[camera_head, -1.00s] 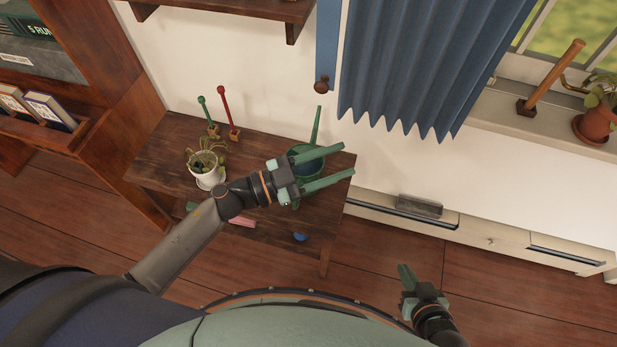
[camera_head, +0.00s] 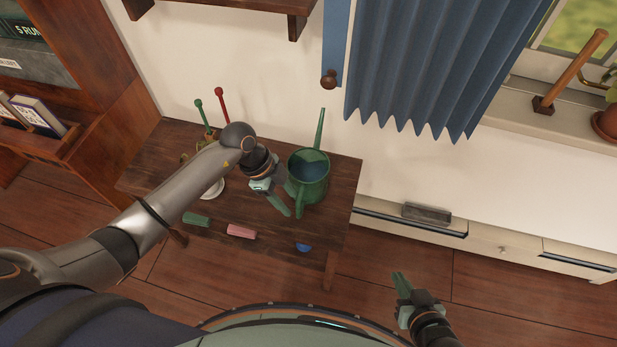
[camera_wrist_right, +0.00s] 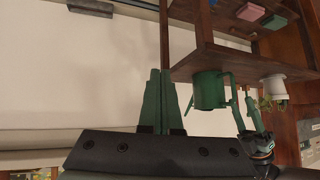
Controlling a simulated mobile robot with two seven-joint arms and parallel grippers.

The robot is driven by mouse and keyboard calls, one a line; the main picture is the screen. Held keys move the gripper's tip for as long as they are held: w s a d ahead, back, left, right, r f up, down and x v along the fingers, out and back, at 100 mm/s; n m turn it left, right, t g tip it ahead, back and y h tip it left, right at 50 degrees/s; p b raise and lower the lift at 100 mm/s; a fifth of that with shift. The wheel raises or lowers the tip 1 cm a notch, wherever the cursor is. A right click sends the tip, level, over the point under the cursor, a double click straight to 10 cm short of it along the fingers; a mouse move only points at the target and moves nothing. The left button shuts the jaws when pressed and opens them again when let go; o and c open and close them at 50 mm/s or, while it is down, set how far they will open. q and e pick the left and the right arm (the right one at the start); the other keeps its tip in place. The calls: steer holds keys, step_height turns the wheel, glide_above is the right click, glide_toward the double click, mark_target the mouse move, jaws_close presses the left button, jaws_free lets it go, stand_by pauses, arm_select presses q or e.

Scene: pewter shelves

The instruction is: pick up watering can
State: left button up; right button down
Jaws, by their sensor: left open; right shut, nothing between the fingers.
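The green watering can (camera_head: 312,180) stands upright on the dark wooden table (camera_head: 335,205), with its long spout pointing towards the wall and its handle on the near side. It also shows in the right wrist view (camera_wrist_right: 209,90). My left gripper (camera_head: 283,205) is open, just left of the can, beside its handle; I cannot tell whether a finger touches it. My right gripper (camera_head: 402,288) is shut and empty, low at the front right, well apart from the can. Its fingers also show in the right wrist view (camera_wrist_right: 158,100).
A potted plant in a white pot (camera_head: 212,188) stands left of the can, partly hidden by my left arm. A green block (camera_head: 196,219), a pink block (camera_head: 241,231) and a blue piece (camera_head: 303,247) lie lower near the front. A blue curtain (camera_head: 430,65) hangs at the back right.

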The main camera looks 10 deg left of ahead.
mark_target(299, 211)
arm_select(q)
steer(key=b+x, duration=0.1)
steer(key=x, duration=0.5)
steer(key=shift+d+f+b, duration=0.25)
steer(key=shift+b, duration=0.05)
jaws_close()
stand_by(1.1)
steer(key=shift+w+r, duration=0.2)
